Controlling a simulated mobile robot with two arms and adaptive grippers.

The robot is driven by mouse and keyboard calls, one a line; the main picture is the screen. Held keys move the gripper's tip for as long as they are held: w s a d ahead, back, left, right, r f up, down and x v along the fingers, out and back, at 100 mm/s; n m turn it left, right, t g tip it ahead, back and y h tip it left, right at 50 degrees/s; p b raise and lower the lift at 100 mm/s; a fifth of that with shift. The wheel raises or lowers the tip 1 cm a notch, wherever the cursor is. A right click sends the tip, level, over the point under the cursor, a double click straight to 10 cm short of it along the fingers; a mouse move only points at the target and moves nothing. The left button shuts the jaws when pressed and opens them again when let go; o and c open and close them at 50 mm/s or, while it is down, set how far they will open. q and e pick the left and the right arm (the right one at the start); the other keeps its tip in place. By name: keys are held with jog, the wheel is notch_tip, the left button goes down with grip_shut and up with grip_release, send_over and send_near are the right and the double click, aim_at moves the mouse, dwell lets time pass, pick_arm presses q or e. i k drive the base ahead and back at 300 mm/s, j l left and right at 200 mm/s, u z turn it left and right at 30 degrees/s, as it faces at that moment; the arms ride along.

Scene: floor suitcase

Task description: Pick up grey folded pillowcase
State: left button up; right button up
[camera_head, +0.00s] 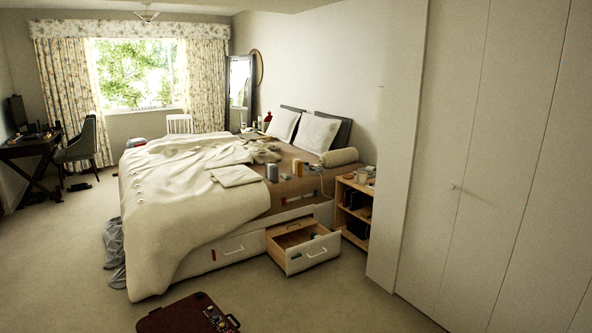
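A pale, flat folded cloth (235,176) lies on the bed (180,222), near the edge of the cream cover; it may be the folded pillowcase, but its colour looks more cream than grey from here. Rumpled cloth (262,150) lies just behind it. A grey cloth (114,245) hangs or lies crumpled at the bed's left foot, not folded. Neither of my grippers is in view.
A bed drawer (302,248) stands pulled out into the floor space. A dark red suitcase (185,315) lies on the carpet in front. A small shelf (355,205) stands beside the bed. Several small items, including a grey can (272,172), stand on the bed. Carpet (345,290) is clear at front right.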

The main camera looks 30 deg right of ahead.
aim_at(271, 171)
jog(key=i+l+z, duration=1.2)
jog(key=i+z, duration=0.15)
jog(key=z, duration=0.15)
jog(key=i+l+z, duration=0.1)
jog(key=i+z, duration=0.35)
